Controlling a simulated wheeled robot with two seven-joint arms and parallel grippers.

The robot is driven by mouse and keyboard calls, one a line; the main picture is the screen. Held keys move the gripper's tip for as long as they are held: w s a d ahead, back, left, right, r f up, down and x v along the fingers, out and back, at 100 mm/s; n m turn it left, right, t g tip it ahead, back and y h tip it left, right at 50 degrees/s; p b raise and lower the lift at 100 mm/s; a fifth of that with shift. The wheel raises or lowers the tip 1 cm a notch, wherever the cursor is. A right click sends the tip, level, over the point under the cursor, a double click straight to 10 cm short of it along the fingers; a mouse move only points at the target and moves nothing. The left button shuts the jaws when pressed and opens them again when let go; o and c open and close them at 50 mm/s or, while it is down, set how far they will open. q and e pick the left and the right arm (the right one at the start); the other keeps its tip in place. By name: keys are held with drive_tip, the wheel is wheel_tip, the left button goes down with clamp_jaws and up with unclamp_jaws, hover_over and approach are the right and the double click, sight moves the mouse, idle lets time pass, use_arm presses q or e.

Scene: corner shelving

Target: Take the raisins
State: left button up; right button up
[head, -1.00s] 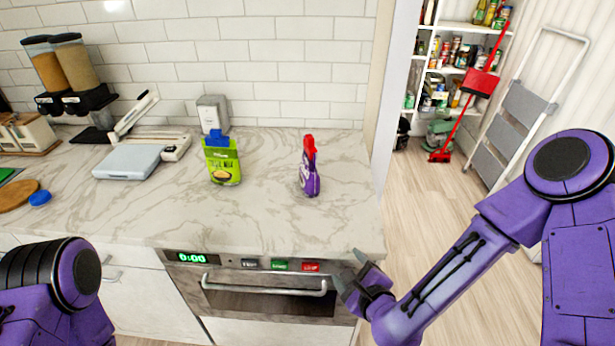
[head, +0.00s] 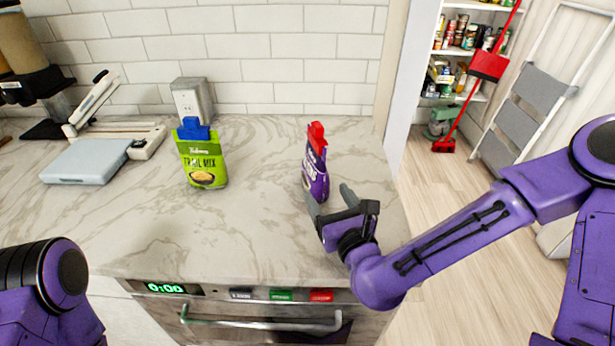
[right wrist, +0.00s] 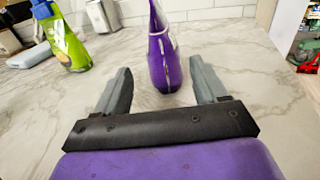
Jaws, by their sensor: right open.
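The raisins are a purple bag (head: 315,172) with a red clip on top, standing upright on the marble counter. The bag also shows in the right wrist view (right wrist: 164,58), ahead of the fingers and roughly centred between them. My right gripper (head: 330,197) is open and empty, just in front of the bag and low over the counter. In the right wrist view its two fingers (right wrist: 160,88) are spread wide, with bare counter between them. My left arm shows at the lower left of the head view, but its gripper is out of view.
A green trail mix bag (head: 203,160) with a blue clip stands left of the raisins. A grey scale (head: 85,160) lies farther left. An oven (head: 250,318) with a bar handle is under the counter's front edge. Counter between the bags is clear.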

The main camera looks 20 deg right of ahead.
sight(315, 168)
drive_tip(key=w+b, duration=0.1)
drive_tip(key=b, duration=0.2)
drive_tip(key=shift+w+d+f, duration=0.15)
drive_tip(key=shift+d+f, duration=0.05)
drive_tip(key=shift+w+r, duration=0.4)
drive_tip(key=shift+r, duration=0.35)
drive_tip(key=w+p, duration=0.1)
drive_tip(key=w, duration=0.1)
drive_tip(key=w+p, duration=0.1)
drive_tip(key=w, duration=0.1)
drive_tip(key=w+p, duration=0.1)
drive_tip(key=w, duration=0.1)
drive_tip(key=shift+w+a+r, duration=0.1)
drive_tip(key=shift+w+a, duration=0.15)
drive_tip(key=shift+a, duration=0.05)
drive_tip(key=shift+w+f, duration=0.2)
drive_tip(key=shift+w, duration=0.2)
drive_tip(key=shift+r, duration=0.1)
drive_tip(key=c, duration=1.3)
